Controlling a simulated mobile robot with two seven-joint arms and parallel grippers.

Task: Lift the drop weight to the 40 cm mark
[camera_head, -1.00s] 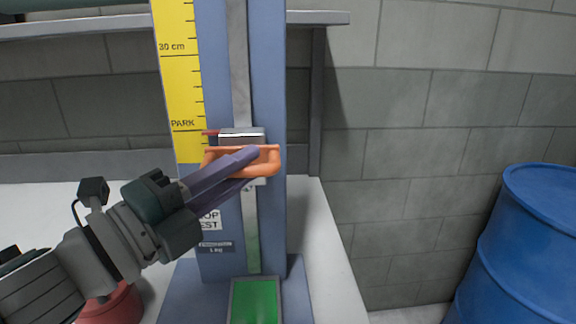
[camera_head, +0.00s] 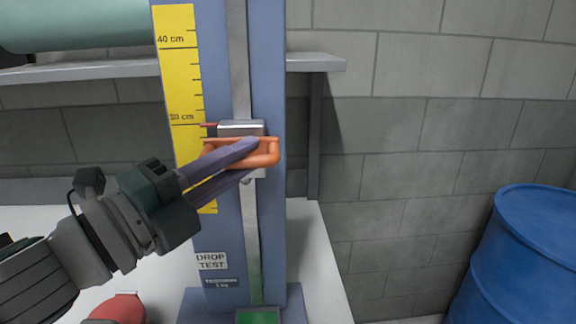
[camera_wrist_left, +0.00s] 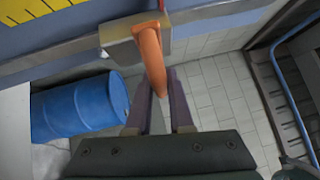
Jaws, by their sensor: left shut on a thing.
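The drop weight (camera_head: 241,128) is a grey metal block with an orange handle (camera_head: 262,158). It sits on the rail (camera_head: 240,60) of the blue drop-test column (camera_head: 268,70). Its red pointer (camera_head: 208,125) is at the 30 cm line of the yellow scale (camera_head: 180,75); the 40 cm mark (camera_head: 172,39) is above it. My left gripper (camera_head: 250,150) is shut on the orange handle. In the left wrist view the handle (camera_wrist_left: 152,60) lies between the fingers, below the metal block (camera_wrist_left: 122,45). My right gripper is not in view.
A green pad (camera_head: 258,316) lies at the column's foot. A shelf (camera_head: 80,72) with a green cylinder (camera_head: 80,22) runs behind the column. A blue barrel (camera_head: 530,255) stands at the right. A red object (camera_head: 118,308) is on the white table (camera_head: 318,270). The rail above the weight looks clear.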

